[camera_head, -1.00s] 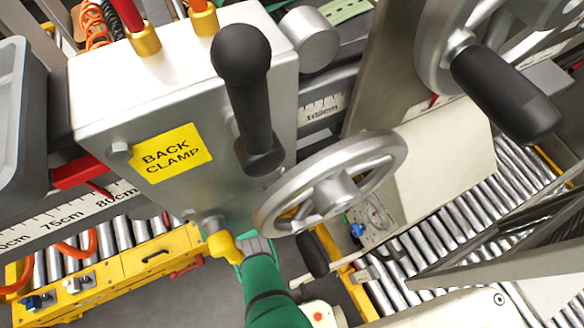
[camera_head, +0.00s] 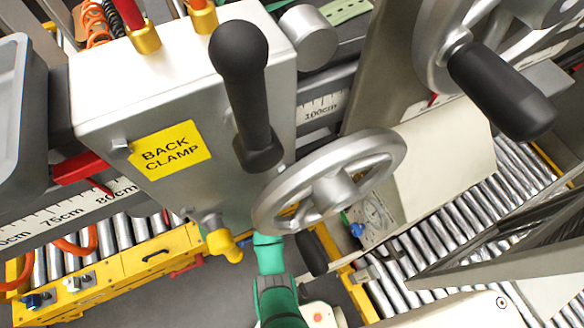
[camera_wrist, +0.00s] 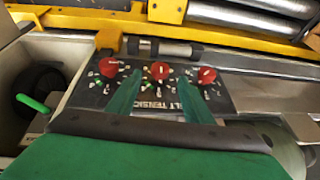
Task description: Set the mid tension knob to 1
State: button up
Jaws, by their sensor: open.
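In the wrist view, a dark panel (camera_wrist: 150,98) lettered "BELT TENSION", partly covered, carries three red knobs in a row. The mid knob (camera_wrist: 160,70) sits between the left knob (camera_wrist: 108,67) and the right knob (camera_wrist: 207,75). Small white numbers ring the knobs; the mid knob's setting is too small to read surely. My gripper (camera_wrist: 161,87) is open and empty. Its two green fingers point at the panel, one on each side of the mid knob's line, apparently short of it. In the head view only my green arm shows below the handwheel; the panel cannot be made out.
In the head view, a silver handwheel (camera_head: 338,187) overhangs beside my arm, with a black grip (camera_head: 311,253) close to it. The "BACK CLAMP" box (camera_head: 110,100) and a yellow fitting (camera_head: 222,243) are to the left. A metal cylinder (camera_wrist: 170,48) lies behind the knobs.

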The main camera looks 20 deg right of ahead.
jog(key=shift+x, duration=2.7)
jog(key=shift+w, duration=0.1)
jog(key=shift+d, duration=0.1)
jog(key=shift+c, duration=0.4)
jog(key=c, duration=1)
jog(key=shift+o, duration=0.2)
